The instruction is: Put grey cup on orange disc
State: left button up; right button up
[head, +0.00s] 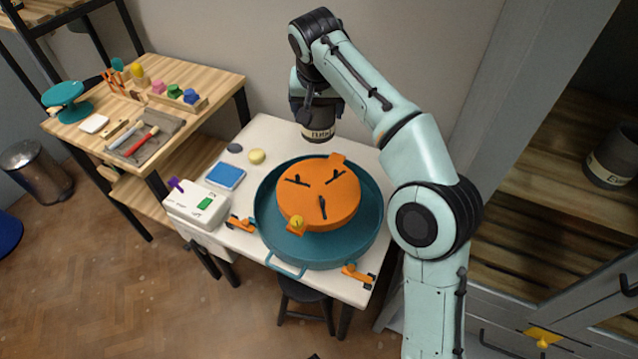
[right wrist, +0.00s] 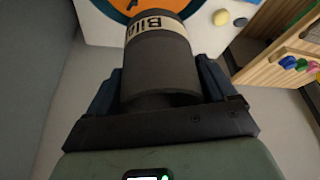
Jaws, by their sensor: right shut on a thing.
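The grey cup (head: 319,131), dark with a cream lettered label band, is held in my right gripper (head: 312,104). In the right wrist view the cup (right wrist: 160,62) sits between the two fingers of the gripper (right wrist: 158,88). In the head view it appears just behind the orange disc, over the table's back edge, apart from the disc. The orange disc (head: 318,186) lies in a round teal basin (head: 268,228) on the white table; dark bars and a yellow knob are on its top. My left gripper is not in view.
A white box (head: 196,205), a blue pad (head: 226,176), a yellow round piece (head: 257,156) and a dark round piece (head: 235,148) are left of the basin. A wooden workbench (head: 215,88) with tools stands further left. Another dark labelled pot (head: 612,158) is on the right shelf.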

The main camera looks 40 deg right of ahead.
jog(key=b, duration=0.6)
send_over(319, 189)
notch_tip(319, 189, down, 14)
jog(key=f, duration=0.1)
notch_tip(319, 189, down, 4)
jog(key=shift+w+b, duration=0.1)
jog(key=shift+b, duration=0.3)
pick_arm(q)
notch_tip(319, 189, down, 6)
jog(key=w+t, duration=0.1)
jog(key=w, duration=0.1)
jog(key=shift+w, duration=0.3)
pick_arm(e)
jog(key=shift+f, duration=0.25)
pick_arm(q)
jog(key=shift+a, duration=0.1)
